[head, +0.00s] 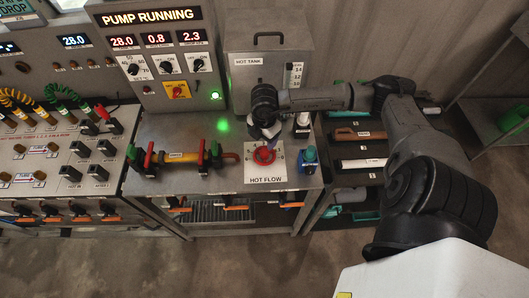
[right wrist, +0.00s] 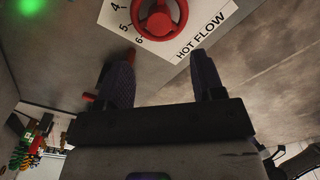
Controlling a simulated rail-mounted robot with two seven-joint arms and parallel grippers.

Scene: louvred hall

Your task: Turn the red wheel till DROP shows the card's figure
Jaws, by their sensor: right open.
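The red wheel (head: 264,156) sits on a white HOT FLOW plate (head: 265,180) on the bench. In the right wrist view the wheel (right wrist: 177,14) is at the top, partly cut off, with the figures 4, 5 and 6 beside it. My right gripper (head: 267,131) is just behind the wheel in the head view. In the right wrist view its fingers (right wrist: 163,68) are open, empty and apart from the wheel. The rightmost panel display (head: 191,35) reads 2.3; its small label is hard to read. A green DROP card (head: 14,7) is cut off at top left, its figure unseen. My left gripper is not in view.
The hot tank (head: 262,65) stands behind the wheel. A pipe with red and green valve handles (head: 180,157) lies left of it, and a blue-topped part (head: 309,157) stands right of it. The PUMP RUNNING panel (head: 151,17) rises at the back.

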